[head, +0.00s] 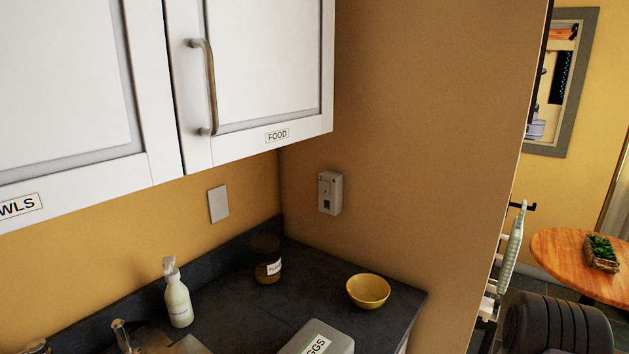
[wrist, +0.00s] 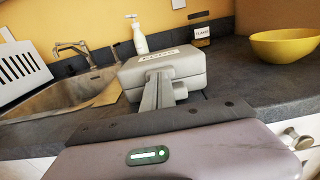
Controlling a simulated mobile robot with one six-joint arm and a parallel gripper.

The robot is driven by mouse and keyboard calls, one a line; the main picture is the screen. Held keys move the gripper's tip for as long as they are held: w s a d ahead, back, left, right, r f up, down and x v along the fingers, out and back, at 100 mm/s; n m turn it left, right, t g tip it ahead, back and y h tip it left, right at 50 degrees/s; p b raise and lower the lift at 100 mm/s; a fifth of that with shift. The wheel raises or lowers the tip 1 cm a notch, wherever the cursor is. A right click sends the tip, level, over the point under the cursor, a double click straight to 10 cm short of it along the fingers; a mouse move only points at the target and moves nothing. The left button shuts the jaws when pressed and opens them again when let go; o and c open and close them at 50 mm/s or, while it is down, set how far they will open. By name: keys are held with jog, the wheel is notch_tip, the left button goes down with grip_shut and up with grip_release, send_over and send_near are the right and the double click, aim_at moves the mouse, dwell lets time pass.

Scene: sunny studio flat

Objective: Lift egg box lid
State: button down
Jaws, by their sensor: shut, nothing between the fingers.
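The grey egg box (head: 318,340) is cut off by the bottom edge of the head view, with a white "EGGS" label on top. In the wrist view the egg box (wrist: 190,68) sits on the dark counter with its lid down and a seam along its side. My gripper (wrist: 160,84) is shut and empty in front of the box's near side, overlapping it in the picture. I cannot tell whether the fingertips touch the box. They hide part of its front. The gripper is not visible in the head view.
A yellow bowl (head: 368,290) stands right of the box. A labelled jar (head: 268,268) and a soap bottle (head: 178,300) stand behind. A sink with a tap (wrist: 72,48) is at left. A white wall cupboard (head: 265,60) hangs above the counter.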

jog(key=shift+w+a+r+p, duration=0.15)
jog(key=shift+r+p, duration=0.8)
jog(key=shift+r, duration=0.5)
jog(key=shift+r, duration=0.1)
jog(key=r+p, duration=0.1)
jog(key=a+r+p, duration=0.1)
jog(key=r, duration=0.1)
jog(key=w+r+p, duration=0.1)
jog(key=shift+a+r, duration=0.15)
jog(key=shift+r, duration=0.2)
jog(key=a+r+p, duration=0.1)
jog(key=w+r+p, duration=0.1)
jog(key=a+r+p, duration=0.1)
jog(key=r, duration=0.1)
jog(key=shift+w+a, duration=0.3)
jog(key=shift+w, duration=0.1)
dwell(0.5)
jog(key=shift+r, duration=0.1)
